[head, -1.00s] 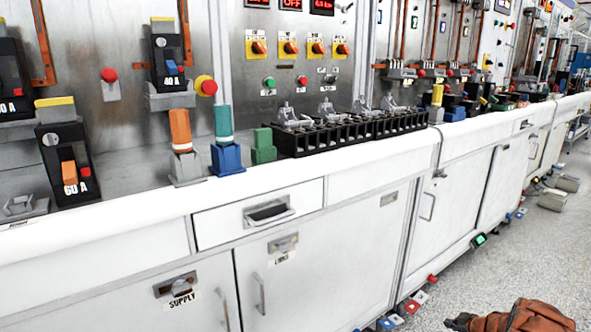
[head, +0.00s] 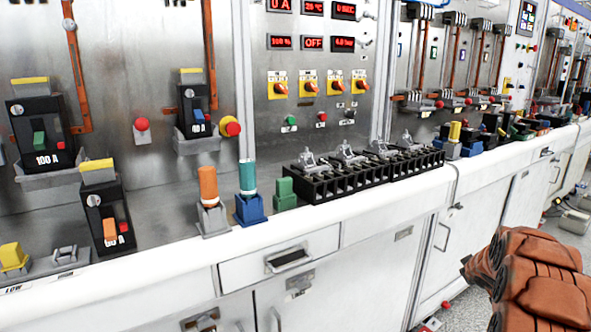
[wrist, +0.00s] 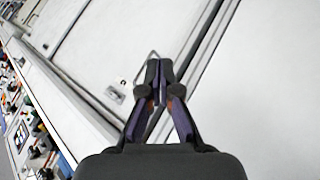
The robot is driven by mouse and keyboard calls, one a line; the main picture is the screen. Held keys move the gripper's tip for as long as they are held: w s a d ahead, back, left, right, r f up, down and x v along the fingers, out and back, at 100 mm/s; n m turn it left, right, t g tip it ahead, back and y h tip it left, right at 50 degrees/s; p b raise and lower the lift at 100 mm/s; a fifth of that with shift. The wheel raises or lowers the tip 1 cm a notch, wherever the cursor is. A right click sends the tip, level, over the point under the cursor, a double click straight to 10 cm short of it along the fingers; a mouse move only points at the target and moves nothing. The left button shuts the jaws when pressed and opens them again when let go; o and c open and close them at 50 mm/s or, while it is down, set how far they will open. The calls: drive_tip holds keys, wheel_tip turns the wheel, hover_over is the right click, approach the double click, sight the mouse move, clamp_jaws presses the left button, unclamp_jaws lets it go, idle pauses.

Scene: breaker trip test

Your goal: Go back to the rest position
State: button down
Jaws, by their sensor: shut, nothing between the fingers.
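My gripper (wrist: 159,72) shows in the wrist view with its two dark fingers together and nothing between them. Behind it are the white cabinet fronts of the bench, seen tilted. A wire door handle shows just behind the fingertips; I cannot tell the distance. In the head view the orange-brown part at the lower right is my arm; the fingers do not show there.
A long white bench (head: 330,213) runs to the far right. On it stand an orange cylinder (head: 208,185), a blue-based teal cylinder (head: 248,180), a green block (head: 285,193) and a black terminal strip (head: 340,180). Breakers (head: 40,133) hang on the metal panel. Floor shows at right.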

drive_tip(key=s+a+r+m+g+p, duration=0.2)
drive_tip(key=s+a+r+p, duration=0.3)
drive_tip(key=s+a+r, duration=0.45)
drive_tip(key=s+a+r+m+g+p, duration=0.15)
drive_tip(key=s+a+r+p, duration=0.35)
drive_tip(key=r, duration=0.7)
drive_tip(key=s+a+r+g+y+p, duration=0.1)
drive_tip(key=s+a+r+g+p, duration=0.1)
drive_tip(key=s+a, duration=0.7)
drive_tip(key=s+a+r+g+y+p, duration=0.2)
drive_tip(key=s+a+r+p, duration=0.3)
drive_tip(key=s+a, duration=0.4)
drive_tip(key=s+a+r+g+y+p, duration=0.1)
drive_tip(key=s+a+r+g+p, duration=0.2)
drive_tip(key=s+a, duration=0.6)
drive_tip(key=s+r+p, duration=0.1)
drive_tip(key=s+r, duration=0.1)
drive_tip(key=s, duration=0.6)
drive_tip(key=shift+s+a+n+y, duration=0.25)
drive_tip(key=shift+a+n+y, duration=0.05)
drive_tip(key=shift+n+y, duration=0.1)
